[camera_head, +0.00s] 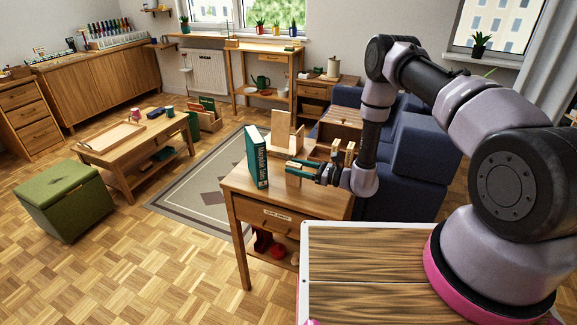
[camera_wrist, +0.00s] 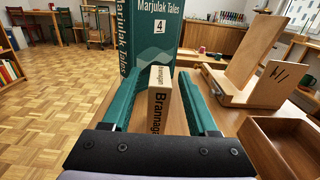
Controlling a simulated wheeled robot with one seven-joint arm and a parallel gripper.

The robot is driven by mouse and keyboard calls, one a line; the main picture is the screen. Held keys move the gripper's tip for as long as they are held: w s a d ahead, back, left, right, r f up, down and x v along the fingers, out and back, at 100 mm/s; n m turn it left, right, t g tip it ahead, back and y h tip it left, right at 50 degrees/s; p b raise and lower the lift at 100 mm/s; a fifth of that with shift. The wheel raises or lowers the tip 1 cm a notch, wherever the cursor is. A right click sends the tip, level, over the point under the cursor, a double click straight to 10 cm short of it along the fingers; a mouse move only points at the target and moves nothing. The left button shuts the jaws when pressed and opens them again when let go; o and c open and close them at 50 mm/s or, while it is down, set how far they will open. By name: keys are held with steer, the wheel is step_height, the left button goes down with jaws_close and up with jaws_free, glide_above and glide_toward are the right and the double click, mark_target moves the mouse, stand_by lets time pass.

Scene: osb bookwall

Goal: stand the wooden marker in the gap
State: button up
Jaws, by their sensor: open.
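A tan, wood-coloured upright block lettered "Brannagan" (camera_wrist: 160,115), apparently the wooden marker, stands on the small wooden table (camera_head: 228,182). My gripper (camera_head: 302,173) is open, low over the table. In the wrist view its two teal fingers (camera_wrist: 160,100) reach along either side of the block, with floor or table visible between them and it. A thick teal book, "Marjulak Tales 4" (camera_wrist: 150,35), stands upright just beyond the fingertips; it also shows in the head view (camera_head: 256,160). I cannot make out a clear gap between books here.
A wooden stand with a tilted back panel (camera_wrist: 255,55) is to the right of the book, and an open wooden box (camera_wrist: 282,145) is nearer on the right. A low table with a tray (camera_head: 112,137) and a green stool (camera_head: 65,198) are farther left. Parquet floor between is clear.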

steer(key=v, duration=0.8)
steer(key=shift+s+d, duration=0.15)
steer(key=shift+d, duration=0.1)
steer(key=s+r+n+g+h, duration=0.2)
steer(key=s+r+n+g, duration=0.3)
steer(key=r, duration=0.9)
steer(key=r+n+g+h, duration=0.1)
steer(key=r+n+g, duration=0.45)
steer(key=r, duration=0.85)
steer(key=s+d+r+n+t+h, duration=0.7)
steer(key=s+d+r+t+h, duration=0.4)
steer(key=s+d+r, duration=0.7)
step_height(320, 180, up, 4)
steer(key=shift+d+f+h, duration=0.2)
steer(key=shift+h, duration=0.3)
steer(key=shift+a, duration=0.1)
steer(key=shift+c, duration=0.2)
